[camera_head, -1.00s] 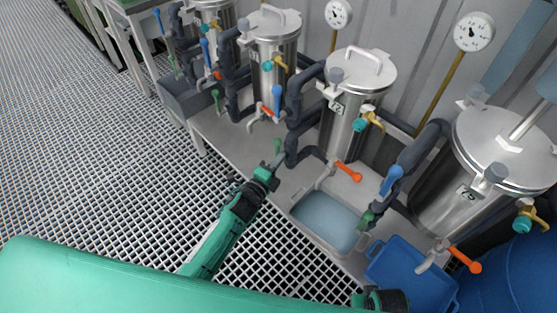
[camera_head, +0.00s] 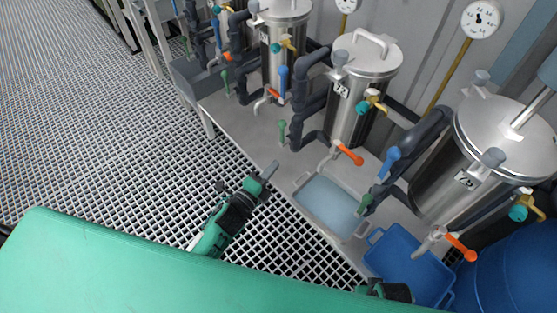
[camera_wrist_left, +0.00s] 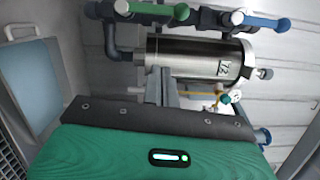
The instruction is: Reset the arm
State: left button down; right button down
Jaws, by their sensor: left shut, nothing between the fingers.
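My left gripper (camera_head: 270,169) is shut and empty, held over the floor grating near the front edge of the vessel platform. It also shows in the left wrist view (camera_wrist_left: 161,86), its fingers together in front of a steel vessel. The gripper is apart from the vessel, valves and pipes in the head view. Part of my right arm (camera_head: 388,291) shows at the bottom edge; its fingers are not visible.
Steel vessels (camera_head: 286,50) (camera_head: 465,170) line the wall with dark pipes and coloured valve handles (camera_head: 348,153). A grey basin (camera_head: 330,205) and a blue crate (camera_head: 405,250) sit in front. Open grating (camera_head: 100,130) lies to the left.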

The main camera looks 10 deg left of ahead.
pick_arm(q)
jog(key=shift+s, duration=0.25)
pick_arm(e)
jog(key=shift+w+d+r, duration=0.1)
jog(key=shift+d, duration=0.05)
